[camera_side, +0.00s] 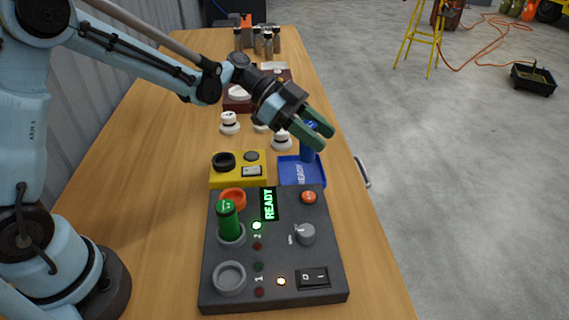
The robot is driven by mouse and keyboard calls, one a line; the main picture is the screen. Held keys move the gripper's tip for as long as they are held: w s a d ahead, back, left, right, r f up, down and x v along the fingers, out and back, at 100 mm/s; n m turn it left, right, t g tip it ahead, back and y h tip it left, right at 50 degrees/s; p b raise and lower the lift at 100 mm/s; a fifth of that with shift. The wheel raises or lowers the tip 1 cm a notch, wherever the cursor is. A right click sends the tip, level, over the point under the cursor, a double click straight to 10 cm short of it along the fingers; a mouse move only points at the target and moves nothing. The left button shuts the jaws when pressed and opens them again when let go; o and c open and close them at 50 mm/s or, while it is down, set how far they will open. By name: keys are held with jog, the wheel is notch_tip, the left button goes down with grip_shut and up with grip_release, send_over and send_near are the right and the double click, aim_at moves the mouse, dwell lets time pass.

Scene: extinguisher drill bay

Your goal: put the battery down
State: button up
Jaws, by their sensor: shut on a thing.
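A blue battery (307,154) is upright between the fingers of my gripper (318,139), which is shut on it. Its upper part is partly hidden by the fingers. A green battery (228,217) stands in one round socket of the dark charger box (275,285), whose display reads READY. The front socket (230,278) of the box is empty.
A yellow box (229,183) with a black ring stands left of the tray. White round-topped items (229,123) and a dark red box (238,104) are farther back. Grey cylinders stand at the far end. The table's right edge is close to the tray.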

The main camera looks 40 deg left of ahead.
jog(key=shift+w+a+f, duration=0.75)
jog(key=shift+a+f, duration=0.1)
jog(key=shift+f, duration=0.5)
jog(key=shift+w+a+f, duration=0.75)
jog(key=shift+a+f, duration=0.1)
jog(key=shift+f, duration=0.5)
jog(key=shift+w+a+f, duration=0.75)
jog(key=shift+a+f, duration=0.1)
jog(key=shift+f, duration=0.5)
jog(key=shift+f, duration=0.1)
jog(key=o, duration=1.1)
